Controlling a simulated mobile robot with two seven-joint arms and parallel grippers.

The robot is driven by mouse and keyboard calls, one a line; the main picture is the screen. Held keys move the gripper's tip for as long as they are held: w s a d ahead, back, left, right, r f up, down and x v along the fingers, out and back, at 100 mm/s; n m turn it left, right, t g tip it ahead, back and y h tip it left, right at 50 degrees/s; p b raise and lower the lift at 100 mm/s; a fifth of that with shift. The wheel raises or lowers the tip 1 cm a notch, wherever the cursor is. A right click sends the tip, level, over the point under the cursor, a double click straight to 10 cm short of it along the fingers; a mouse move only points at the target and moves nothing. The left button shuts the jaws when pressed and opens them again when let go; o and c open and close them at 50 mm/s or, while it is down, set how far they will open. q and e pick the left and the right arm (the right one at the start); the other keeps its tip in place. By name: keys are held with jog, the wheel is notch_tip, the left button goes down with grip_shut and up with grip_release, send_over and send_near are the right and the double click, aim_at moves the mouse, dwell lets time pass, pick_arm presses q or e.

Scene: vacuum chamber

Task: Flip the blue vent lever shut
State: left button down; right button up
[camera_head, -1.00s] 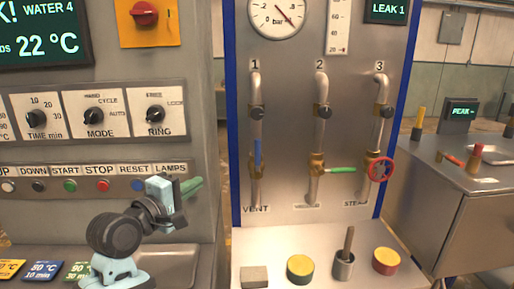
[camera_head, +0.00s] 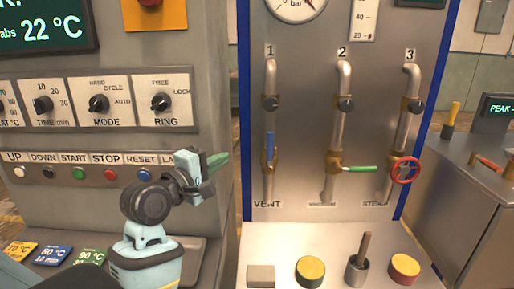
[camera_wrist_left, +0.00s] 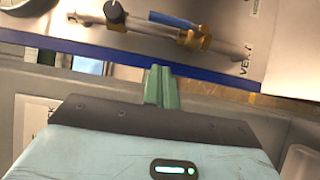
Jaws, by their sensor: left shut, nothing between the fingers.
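The blue vent lever (camera_head: 270,147) is on pipe 1 (camera_head: 268,182), above the VENT label. It points up from its brass valve, along the pipe. In the left wrist view the blue lever (camera_wrist_left: 172,20) and its brass fitting (camera_wrist_left: 194,40) show near the top. My left gripper (camera_head: 218,161) is left of the lever in the head view, apart from it. Its green fingers (camera_wrist_left: 160,86) are shut and empty, pointing toward the panel's blue edge in the wrist view. My right gripper is in neither view.
A green lever (camera_head: 360,169) on pipe 2 and a red handwheel (camera_head: 405,170) on pipe 3 are to the right. The control cabinet (camera_head: 215,75) is at left.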

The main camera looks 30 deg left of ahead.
pick_arm(q)
send_near(270, 146)
jog(key=w+a, duration=0.4)
jog(key=a, duration=0.1)
jog(key=w+d, duration=0.2)
jog(key=d, duration=0.1)
jog(key=shift+w+d+r, duration=0.15)
jog(key=shift+w+r, duration=0.05)
jog(key=shift+w, duration=0.2)
